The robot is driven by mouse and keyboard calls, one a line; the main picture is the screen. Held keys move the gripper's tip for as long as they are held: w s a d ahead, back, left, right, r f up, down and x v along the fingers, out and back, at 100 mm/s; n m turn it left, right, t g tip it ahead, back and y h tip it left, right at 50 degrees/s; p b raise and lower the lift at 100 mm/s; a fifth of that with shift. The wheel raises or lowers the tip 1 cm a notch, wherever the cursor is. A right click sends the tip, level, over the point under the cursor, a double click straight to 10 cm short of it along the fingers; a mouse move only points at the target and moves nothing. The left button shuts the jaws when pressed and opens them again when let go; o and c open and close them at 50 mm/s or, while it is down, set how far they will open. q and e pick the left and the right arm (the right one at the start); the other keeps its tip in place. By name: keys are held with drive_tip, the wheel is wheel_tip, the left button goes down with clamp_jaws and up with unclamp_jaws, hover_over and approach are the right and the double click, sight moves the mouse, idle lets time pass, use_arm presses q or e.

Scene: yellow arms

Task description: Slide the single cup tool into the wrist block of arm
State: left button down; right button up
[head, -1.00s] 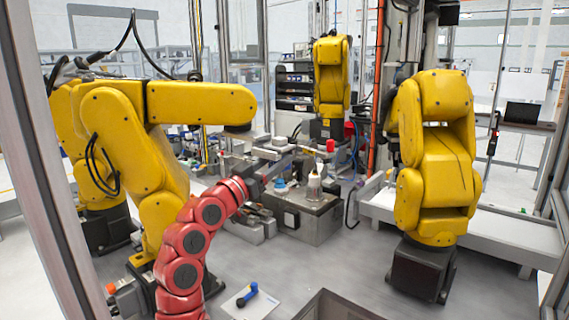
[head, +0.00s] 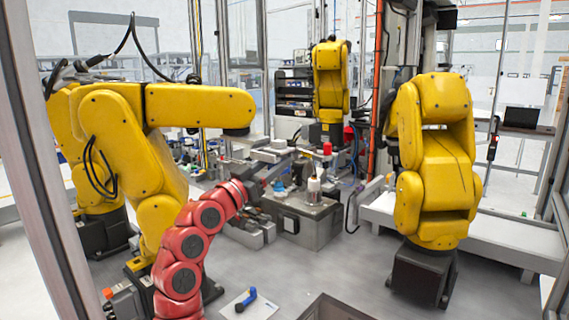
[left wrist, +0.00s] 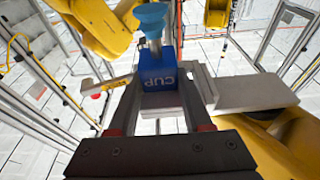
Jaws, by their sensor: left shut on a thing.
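In the left wrist view, the single cup tool is a blue block (left wrist: 158,72) marked "CUP" with a light blue suction cup (left wrist: 150,18) on top. My left gripper (left wrist: 160,92) is shut on it, one dark finger on each side. In the head view, my left gripper (head: 266,174) is at the end of my red arm, over the work fixture; the held tool is hard to make out there. The yellow arm at the left ends in a dark wrist face (head: 238,131), up and left of my gripper. I cannot tell which arm has the wrist block. My right gripper is not in view.
A grey fixture box (head: 312,230) carries a pale bottle (head: 314,188) at its right. Other yellow arms stand at the back (head: 331,85) and right (head: 434,165). A blue tool (head: 246,299) lies on a white plate (head: 262,308). The grey floor between is clear.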

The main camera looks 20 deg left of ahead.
use_arm(q)
drive_tip(key=shift+s+a+r, duration=0.1)
drive_tip(key=shift+s+r, duration=0.05)
drive_tip(key=shift+r, duration=0.1)
